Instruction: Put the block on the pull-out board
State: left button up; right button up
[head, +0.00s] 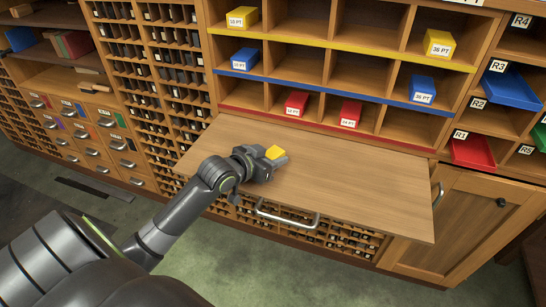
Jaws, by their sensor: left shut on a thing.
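The yellow block (275,152) shows at the tip of my left gripper (272,157), which is shut on it. The gripper is over the left part of the wooden pull-out board (350,190). Whether the block touches the board cannot be told from this view. The board is pulled out from the cabinet below the pigeonholes, and its surface is otherwise bare. A metal handle (287,217) shows at its front edge. My right gripper is not in view.
Above the board, open pigeonholes hold yellow, blue and red labelled blocks, such as a red one (297,103) and a blue one (422,89). Red (472,152) and blue (512,88) trays stand at the right. Small drawers (100,140) are at the left. The board's right side is free.

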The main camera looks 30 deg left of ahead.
pick_arm(q)
jog(key=shift+f, duration=0.2)
jog(key=o, duration=1)
jog(key=shift+r, duration=0.1)
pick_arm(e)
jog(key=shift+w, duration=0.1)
pick_arm(q)
jog(key=shift+r, duration=0.1)
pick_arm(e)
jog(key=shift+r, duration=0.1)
pick_arm(q)
jog(key=shift+s+a+r, duration=0.1)
jog(key=shift+s+r, duration=0.05)
jog(key=shift+s, duration=0.05)
jog(key=p+v, duration=0.2)
jog(key=v, duration=0.9)
jog(key=shift+s+r+p, duration=0.1)
jog(key=shift+s+p, duration=0.05)
jog(key=shift+p, duration=0.2)
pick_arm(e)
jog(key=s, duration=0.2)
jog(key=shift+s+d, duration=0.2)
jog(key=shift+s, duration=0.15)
